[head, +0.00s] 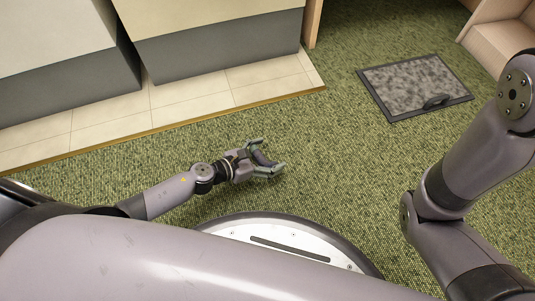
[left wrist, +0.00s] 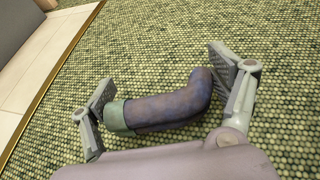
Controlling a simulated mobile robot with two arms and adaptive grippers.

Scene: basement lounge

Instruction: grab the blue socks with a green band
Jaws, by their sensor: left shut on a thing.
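The blue socks with a green band (left wrist: 170,108) lie between the two fingers of my left gripper (left wrist: 160,95) in the left wrist view. They are a rolled, bent, blue-purple shape with the green band at the left end, against the left finger. The other end bends up near the right finger. In the head view my left gripper (head: 272,157) is low over the green carpet, shut on the socks (head: 262,158), which show small and dark between its fingers. My right arm shows at the right, but its gripper is out of view.
A grey mat (head: 395,78) with a dark border lies on the carpet (head: 330,150) at upper right, with a small dark object (head: 437,100) on it. A tiled strip with a wooden edge (head: 190,119) and cabinets (head: 215,50) stand upper left. Carpet right of the gripper is clear.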

